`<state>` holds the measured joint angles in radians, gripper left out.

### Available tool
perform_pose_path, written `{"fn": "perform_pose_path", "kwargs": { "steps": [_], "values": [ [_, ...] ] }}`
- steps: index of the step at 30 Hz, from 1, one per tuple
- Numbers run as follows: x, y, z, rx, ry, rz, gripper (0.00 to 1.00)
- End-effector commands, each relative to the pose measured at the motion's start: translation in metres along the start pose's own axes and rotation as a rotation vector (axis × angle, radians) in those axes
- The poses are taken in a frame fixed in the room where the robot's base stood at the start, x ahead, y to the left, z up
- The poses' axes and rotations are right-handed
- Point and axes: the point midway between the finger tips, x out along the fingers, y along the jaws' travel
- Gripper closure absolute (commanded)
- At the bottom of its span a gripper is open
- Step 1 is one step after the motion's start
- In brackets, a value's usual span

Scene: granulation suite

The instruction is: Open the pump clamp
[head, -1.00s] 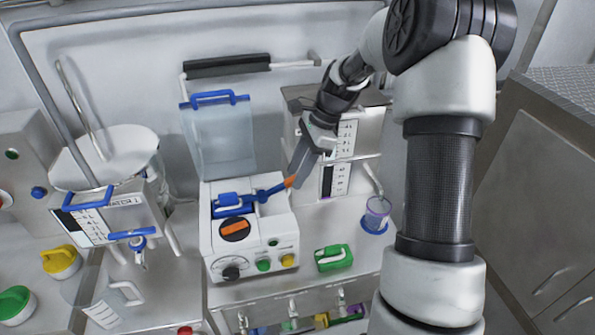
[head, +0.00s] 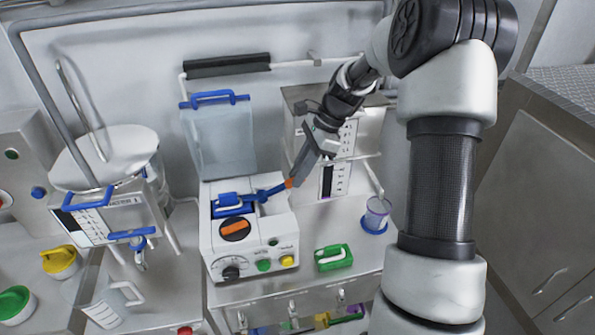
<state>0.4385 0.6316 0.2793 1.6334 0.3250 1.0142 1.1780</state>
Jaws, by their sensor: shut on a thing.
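The pump (head: 219,264) is a white box on the bench with a round dark knob and coloured buttons on its front. The fingers hide part of the tip.
A green-handled item (head: 333,257) and a clear cup with a blue base (head: 376,217) stand right of the pump. A steel vessel (head: 105,158) and a clear jug (head: 110,302) are at left. A white-and-steel cabinet (head: 346,175) stands close behind my gripper.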

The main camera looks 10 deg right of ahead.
Motion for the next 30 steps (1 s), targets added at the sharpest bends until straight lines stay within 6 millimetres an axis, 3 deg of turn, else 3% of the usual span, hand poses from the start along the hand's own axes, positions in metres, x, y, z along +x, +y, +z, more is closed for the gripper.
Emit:
{"fn": "perform_pose_path", "kwargs": {
  "steps": [18, 30],
  "values": [
    [0.046, 0.0, -0.044, 0.005, -0.509, -0.002, 1.0],
    [0.075, 0.0, -0.055, 0.002, -0.781, -0.003, 1.0]
  ]
}}
